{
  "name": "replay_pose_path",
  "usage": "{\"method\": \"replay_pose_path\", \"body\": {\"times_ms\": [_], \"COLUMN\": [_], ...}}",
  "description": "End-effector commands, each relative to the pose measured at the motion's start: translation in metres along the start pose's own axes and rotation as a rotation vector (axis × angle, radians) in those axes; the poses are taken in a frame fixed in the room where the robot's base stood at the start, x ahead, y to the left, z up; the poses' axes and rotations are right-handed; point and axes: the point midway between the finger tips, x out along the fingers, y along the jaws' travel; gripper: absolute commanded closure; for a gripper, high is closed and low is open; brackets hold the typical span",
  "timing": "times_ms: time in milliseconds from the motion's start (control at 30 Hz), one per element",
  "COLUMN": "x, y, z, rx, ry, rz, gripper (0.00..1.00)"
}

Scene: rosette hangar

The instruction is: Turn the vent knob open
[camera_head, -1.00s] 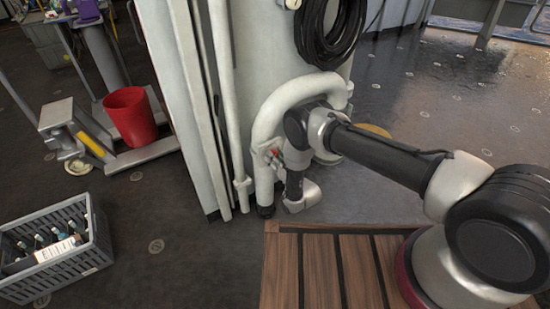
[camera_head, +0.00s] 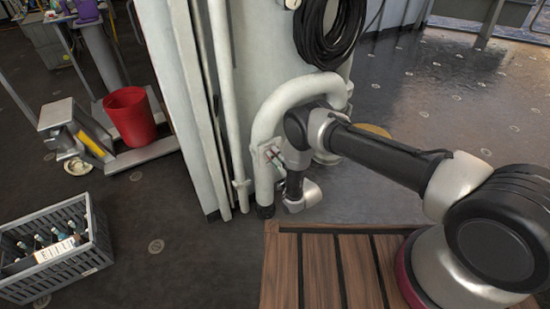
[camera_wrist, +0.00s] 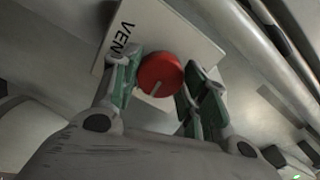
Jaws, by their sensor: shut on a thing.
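The red round vent knob (camera_wrist: 160,75) sits on a pale plate (camera_wrist: 186,32) with dark letters, partly hidden, starting "VEN". A light mark line on the knob's face slants in the wrist view. My gripper (camera_wrist: 157,85) has its green-padded fingers on both sides of the knob and is shut on it. In the head view my gripper (camera_head: 274,157) is at the white pipe by the column, and the knob is hidden behind its fingers.
A thick white bent pipe (camera_head: 264,130) and a thin upright pipe (camera_head: 222,100) stand close to my gripper. A black hose coil (camera_head: 330,35) hangs above. A red bucket (camera_head: 133,118) and a grey crate with bottles (camera_head: 95,225) stand at left. A slatted wooden surface (camera_head: 312,275) lies below.

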Motion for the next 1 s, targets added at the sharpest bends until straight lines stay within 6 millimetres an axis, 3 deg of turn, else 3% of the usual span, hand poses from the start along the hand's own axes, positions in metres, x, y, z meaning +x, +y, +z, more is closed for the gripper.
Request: {"method": "replay_pose_path", "body": {"times_ms": [300, 800, 833, 933, 1000], "x": [-0.0006, -0.0007, -0.0007, -0.0007, -0.0006], "y": [0.0011, 0.0014, 0.0014, 0.0013, 0.0011], "z": [-0.0005, -0.0005, -0.0005, -0.0005, -0.0004], "rx": [0.105, 0.124, 0.124, 0.124, 0.123], "ry": [0.001, 0.002, 0.002, 0.001, 0.001], "rz": [0.002, 0.003, 0.003, 0.002, 0.002], "gripper": [0.80, 0.80, 0.55, 0.36, 0.35]}}
